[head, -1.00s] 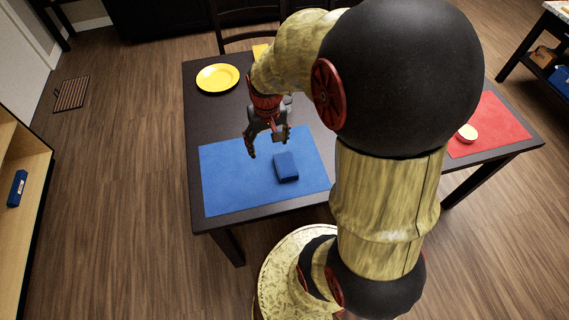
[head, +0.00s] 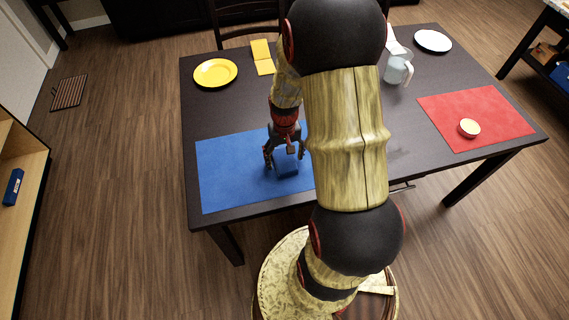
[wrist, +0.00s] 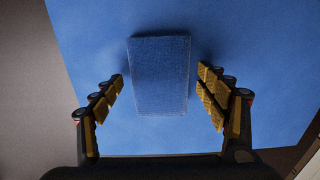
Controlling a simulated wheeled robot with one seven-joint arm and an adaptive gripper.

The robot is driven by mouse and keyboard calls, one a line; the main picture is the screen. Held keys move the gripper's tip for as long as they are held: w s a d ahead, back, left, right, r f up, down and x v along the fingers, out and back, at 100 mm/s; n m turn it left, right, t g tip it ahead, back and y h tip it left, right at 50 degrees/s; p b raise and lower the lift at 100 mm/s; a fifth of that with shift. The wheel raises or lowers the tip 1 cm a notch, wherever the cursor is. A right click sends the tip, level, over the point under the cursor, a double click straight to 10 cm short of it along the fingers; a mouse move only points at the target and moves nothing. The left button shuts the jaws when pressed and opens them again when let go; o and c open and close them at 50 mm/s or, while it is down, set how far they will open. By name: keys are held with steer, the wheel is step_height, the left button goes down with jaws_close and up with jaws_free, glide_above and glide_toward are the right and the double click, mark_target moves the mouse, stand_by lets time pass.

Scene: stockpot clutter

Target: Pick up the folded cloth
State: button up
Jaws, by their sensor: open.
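The folded cloth (head: 287,170) is a small dark blue block lying on the blue placemat (head: 228,172). In the wrist view the cloth (wrist: 160,75) lies between and a little beyond my open fingers, with blue mat showing on both sides of it. My gripper (head: 284,162) points down over the cloth in the head view, and its fingers hide part of it. The gripper (wrist: 160,97) is open and empty in the wrist view. I cannot tell the exact height of the fingertips above the mat.
A yellow plate (head: 215,73) and a yellow folded item (head: 262,57) are at the back left of the dark table (head: 350,125). A clear pitcher (head: 397,69) and white plate (head: 433,41) are at the back right. A small bowl (head: 469,128) sits on a red placemat (head: 500,115).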

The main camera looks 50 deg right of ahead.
steer(key=shift+f, duration=0.4)
steer(key=shift+r, duration=0.1)
steer(key=shift+c, duration=1.1)
steer(key=c, duration=1)
